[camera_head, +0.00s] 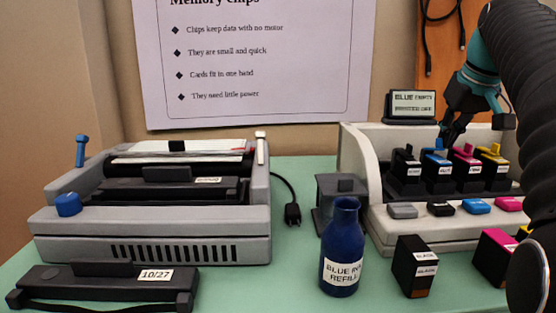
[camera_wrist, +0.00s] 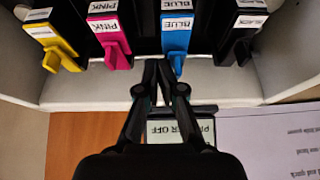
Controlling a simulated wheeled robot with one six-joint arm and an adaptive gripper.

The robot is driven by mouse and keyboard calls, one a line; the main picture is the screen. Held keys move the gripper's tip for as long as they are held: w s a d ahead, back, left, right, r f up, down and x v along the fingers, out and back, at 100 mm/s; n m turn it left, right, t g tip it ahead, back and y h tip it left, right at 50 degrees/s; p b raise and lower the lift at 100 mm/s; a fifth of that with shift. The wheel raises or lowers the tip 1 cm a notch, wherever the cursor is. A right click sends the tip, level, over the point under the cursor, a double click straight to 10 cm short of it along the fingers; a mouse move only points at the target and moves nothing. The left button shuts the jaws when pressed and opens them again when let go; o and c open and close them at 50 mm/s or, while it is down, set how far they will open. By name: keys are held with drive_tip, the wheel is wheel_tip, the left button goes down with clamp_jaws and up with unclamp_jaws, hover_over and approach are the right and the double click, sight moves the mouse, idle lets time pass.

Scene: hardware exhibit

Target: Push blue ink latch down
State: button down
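The blue ink cartridge (camera_head: 438,158) stands in the printer's slot row, between a black and a pink one. Its blue latch (camera_wrist: 177,58) shows in the wrist view, sticking out from the cartridge labelled BLUE. My gripper (camera_wrist: 160,63) has its fingertips together, with nothing visible between them. The tips are beside the blue latch, on the pink side; I cannot tell whether they touch it. In the head view my gripper (camera_head: 446,138) points down just above and behind the blue latch (camera_head: 439,145).
The pink latch (camera_wrist: 113,45), yellow latch (camera_wrist: 62,52) and black latch (camera_wrist: 235,45) flank the blue one closely. A small display (camera_head: 411,103) stands on the printer (camera_head: 362,160) behind the slots. A blue refill bottle (camera_head: 342,235) stands in front.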

sight(441, 148)
drive_tip(key=shift+s+a+f, duration=0.2)
drive_tip(key=shift+a, duration=0.15)
wheel_tip(441, 148, up, 5)
drive_tip(key=p, duration=0.4)
drive_tip(key=shift+a+p, duration=0.15)
drive_tip(key=shift+p, duration=0.2)
drive_tip(key=shift+d+r+p, duration=0.25)
drive_tip(key=shift+r+p, duration=0.8)
drive_tip(key=shift+p, duration=0.05)
